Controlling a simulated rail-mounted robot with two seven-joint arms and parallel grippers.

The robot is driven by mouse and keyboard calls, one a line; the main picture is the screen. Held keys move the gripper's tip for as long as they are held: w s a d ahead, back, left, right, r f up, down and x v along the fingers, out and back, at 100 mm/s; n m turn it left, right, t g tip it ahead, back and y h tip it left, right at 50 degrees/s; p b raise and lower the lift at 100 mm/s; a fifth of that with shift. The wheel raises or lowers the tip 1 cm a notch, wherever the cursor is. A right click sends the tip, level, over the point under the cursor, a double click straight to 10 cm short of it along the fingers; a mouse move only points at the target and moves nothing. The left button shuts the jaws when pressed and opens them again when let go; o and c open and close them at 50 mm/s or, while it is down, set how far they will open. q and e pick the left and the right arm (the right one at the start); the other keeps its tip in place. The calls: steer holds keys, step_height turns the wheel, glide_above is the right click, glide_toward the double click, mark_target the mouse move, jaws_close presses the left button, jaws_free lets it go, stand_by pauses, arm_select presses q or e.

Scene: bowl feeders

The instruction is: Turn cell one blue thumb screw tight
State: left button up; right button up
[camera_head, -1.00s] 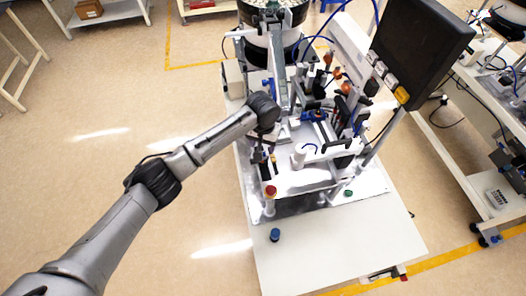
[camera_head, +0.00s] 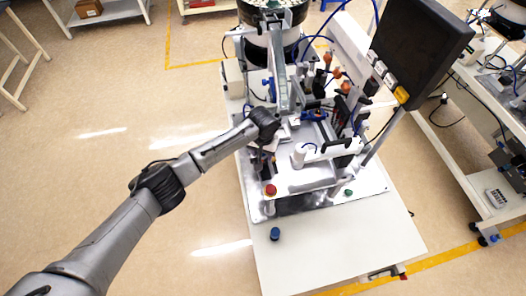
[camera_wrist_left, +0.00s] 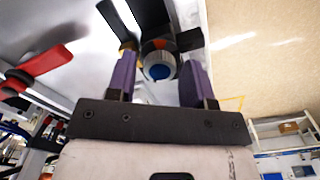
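In the left wrist view, a round grey part with a blue centre (camera_wrist_left: 159,72), which looks like the blue thumb screw, shows between the two purple fingers of my left gripper (camera_wrist_left: 159,68). The fingers stand apart, one on each side of it, and I see no clear grip on it. In the head view, my left gripper (camera_head: 263,163) points down at the left side of the feeder station (camera_head: 300,185). The screw there is hidden or too small to tell. My right gripper is not in view.
A red button (camera_head: 270,190) and a loose-standing blue knob (camera_head: 275,234) are near the station's front left. The bowl feeder (camera_head: 272,30) is behind, and a black monitor (camera_head: 420,45) overhangs the right. The white table front (camera_head: 335,250) is mostly clear.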

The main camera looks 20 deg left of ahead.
arm_select(q)
steer(key=c, duration=0.7)
steer(key=shift+r+m+p, duration=0.2)
steer(key=shift+m+p, duration=0.6)
steer(key=shift+m, duration=0.1)
steer(key=shift+f+m+p, duration=0.15)
steer(key=shift+m+p, duration=0.3)
steer(key=shift+m, duration=0.95)
steer(key=o, duration=0.9)
steer(key=shift+o, duration=0.2)
step_height(320, 180, up, 14)
steer(key=b, duration=0.1)
